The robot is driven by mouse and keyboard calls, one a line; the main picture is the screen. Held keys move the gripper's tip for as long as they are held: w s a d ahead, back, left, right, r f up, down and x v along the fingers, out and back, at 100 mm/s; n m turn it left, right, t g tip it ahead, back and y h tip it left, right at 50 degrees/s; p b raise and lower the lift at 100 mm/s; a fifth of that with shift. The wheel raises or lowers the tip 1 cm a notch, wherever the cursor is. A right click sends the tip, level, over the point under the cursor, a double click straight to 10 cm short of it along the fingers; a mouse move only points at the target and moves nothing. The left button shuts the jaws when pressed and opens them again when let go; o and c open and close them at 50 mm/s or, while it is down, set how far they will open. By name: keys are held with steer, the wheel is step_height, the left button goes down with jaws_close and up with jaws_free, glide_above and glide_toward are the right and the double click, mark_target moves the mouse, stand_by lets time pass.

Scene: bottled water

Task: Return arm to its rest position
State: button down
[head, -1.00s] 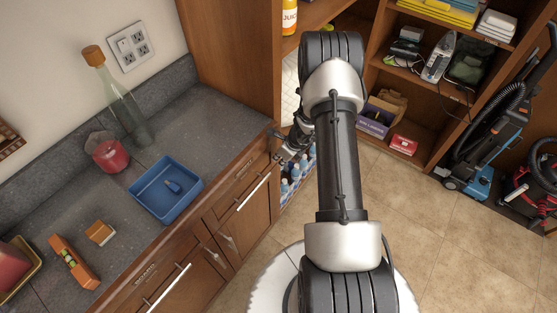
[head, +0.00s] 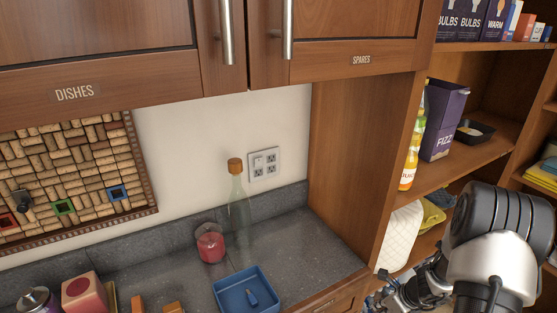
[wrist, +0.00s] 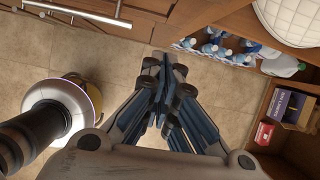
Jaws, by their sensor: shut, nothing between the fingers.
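My gripper (wrist: 163,88) is in the middle of the wrist view, its fingers together with nothing between them. It points down over the tiled floor, apart from any object. In the head view my arm stands at the right edge, in front of the shelves. The gripper's fingertips are not clearly seen there. Several water bottles (wrist: 215,47) stand in a low shelf bay at the top of the wrist view, apart from the gripper.
A counter (head: 293,245) carries a blue tray (head: 232,284), a glass bottle (head: 239,210) and a red candle (head: 210,246). Shelves with a juice bottle (head: 408,172) stand behind my arm. A purple box (wrist: 290,107) sits at the right of the wrist view.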

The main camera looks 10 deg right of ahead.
steer(key=a+r+n+y, duration=0.1)
steer(key=a+r+n, duration=0.65)
steer(key=r, duration=0.45)
steer(key=a+r+n, duration=0.7)
steer(key=a+r, duration=0.2)
steer(key=r, duration=0.2)
steer(key=s+a+r+n+b, duration=0.1)
steer(key=s+a+r+n, duration=0.6)
steer(key=s+n, duration=0.1)
steer(key=s+r+n+h, duration=0.2)
steer(key=s+r+n, duration=0.1)
steer(key=s+n, duration=0.6)
steer(key=s, duration=0.4)
steer(key=shift+s+r+h+b, duration=0.2)
steer(key=shift+s+h+b, duration=0.1)
steer(key=shift+b, duration=0.05)
